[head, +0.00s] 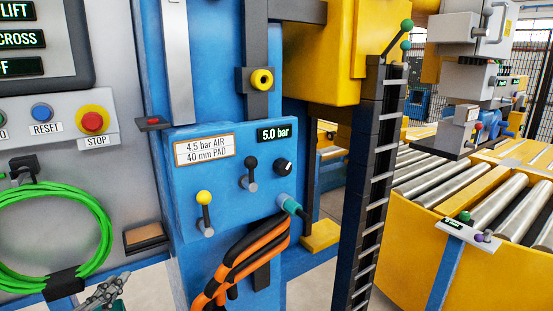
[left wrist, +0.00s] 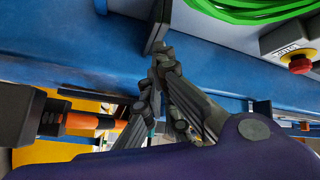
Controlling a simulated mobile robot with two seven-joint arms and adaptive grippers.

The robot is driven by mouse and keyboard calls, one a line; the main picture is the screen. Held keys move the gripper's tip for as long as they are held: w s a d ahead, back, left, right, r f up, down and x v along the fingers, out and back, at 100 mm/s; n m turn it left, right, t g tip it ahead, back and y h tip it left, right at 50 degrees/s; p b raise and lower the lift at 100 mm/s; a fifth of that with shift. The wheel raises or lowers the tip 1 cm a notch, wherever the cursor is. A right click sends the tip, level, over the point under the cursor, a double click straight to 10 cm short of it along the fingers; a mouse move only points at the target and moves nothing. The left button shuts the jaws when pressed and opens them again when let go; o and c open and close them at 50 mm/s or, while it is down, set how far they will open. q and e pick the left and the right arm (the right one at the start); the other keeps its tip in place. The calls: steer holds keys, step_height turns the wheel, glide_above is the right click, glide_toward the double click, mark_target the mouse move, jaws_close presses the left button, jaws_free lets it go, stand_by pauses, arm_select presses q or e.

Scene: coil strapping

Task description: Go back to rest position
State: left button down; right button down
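My left gripper (head: 103,293) shows only in part at the bottom left of the head view, below the green hose coil and in front of the grey cabinet. In the left wrist view the same gripper (left wrist: 160,62) has its two grey fingers drawn together at the tips. I see nothing held between them. A dark bracket edge stands just beyond the fingertips there. My right gripper is in neither view.
A blue panel (head: 225,188) carries levers, a knob and a 5.0 bar display. Orange-and-black hoses (head: 243,260) hang below it. A green hose coil (head: 103,222) and a red stop button (head: 92,122) are left. A yellow roller conveyor (head: 430,255) stands right.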

arm_select(q)
steer(key=s+d+f+n+g+y+p, duration=0.1)
steer(key=s+d+f+n+g+y, duration=0.2)
steer(key=s+f, duration=0.65)
steer(key=s+d+f+n+g, duration=0.2)
steer(key=s+f+n, duration=0.35)
steer(key=f, duration=0.65)
steer(key=s+d+f+n+g, duration=0.2)
steer(key=s+d+f, duration=0.3)
steer(key=s, duration=0.4)
steer(key=s+d+f+n+g, duration=0.3)
steer(key=s+d+f, duration=0.3)
steer(key=s, duration=0.3)
steer(key=shift+s+d+g+p, duration=0.3)
steer(key=shift+s+d+p, duration=0.05)
steer(key=shift+s+p, duration=0.05)
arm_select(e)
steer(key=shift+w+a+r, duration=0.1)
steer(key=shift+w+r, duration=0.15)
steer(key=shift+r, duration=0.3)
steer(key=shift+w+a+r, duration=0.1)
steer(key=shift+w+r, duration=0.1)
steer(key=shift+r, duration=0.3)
arm_select(q)
steer(key=shift+r, duration=0.1)
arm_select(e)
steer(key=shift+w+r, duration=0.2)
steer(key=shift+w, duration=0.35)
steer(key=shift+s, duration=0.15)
